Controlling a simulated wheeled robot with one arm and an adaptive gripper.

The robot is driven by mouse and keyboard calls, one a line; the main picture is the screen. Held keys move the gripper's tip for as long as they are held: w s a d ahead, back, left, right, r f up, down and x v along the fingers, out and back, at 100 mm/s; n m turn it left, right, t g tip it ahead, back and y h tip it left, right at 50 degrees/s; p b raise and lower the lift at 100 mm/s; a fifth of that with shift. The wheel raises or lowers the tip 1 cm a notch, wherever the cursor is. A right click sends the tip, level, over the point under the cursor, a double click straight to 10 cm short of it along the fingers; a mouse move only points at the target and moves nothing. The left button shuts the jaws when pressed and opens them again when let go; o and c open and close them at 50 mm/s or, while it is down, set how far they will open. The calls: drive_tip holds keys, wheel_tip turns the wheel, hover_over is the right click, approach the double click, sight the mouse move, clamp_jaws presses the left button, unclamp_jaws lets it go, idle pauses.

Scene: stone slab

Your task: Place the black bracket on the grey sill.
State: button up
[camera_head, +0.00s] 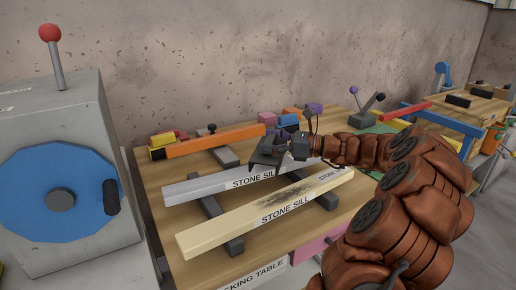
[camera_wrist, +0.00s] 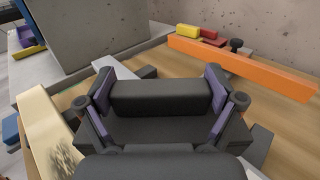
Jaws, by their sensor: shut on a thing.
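The black bracket (camera_wrist: 160,97) is gripped between the two fingers of my gripper (camera_wrist: 165,100) in the wrist view. In the head view the bracket (camera_head: 264,154) is a dark shape at the end of my gripper (camera_head: 279,147), by the far edge of the grey sill. The grey sill (camera_head: 210,184) is a long light bar labelled "STONE SILL", lying across dark supports. In the wrist view the grey sill (camera_wrist: 121,72) passes beneath the bracket and is mostly hidden. Whether bracket and sill touch cannot be told.
A cream sill (camera_head: 215,231) with a dark smudge lies parallel in front. An orange bar (camera_head: 215,141) and small coloured blocks lie behind on the wooden table (camera_head: 160,188). A grey machine (camera_head: 75,130) with a blue disc stands at left. Another table (camera_head: 478,112) stands at right.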

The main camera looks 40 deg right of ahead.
drive_tip(key=shift+w+a+f, duration=0.15)
drive_tip(key=shift+w, duration=1.65)
drive_tip(key=shift+f, duration=1.7)
drive_tip(key=shift+f, duration=0.15)
drive_tip(key=o, duration=0.8)
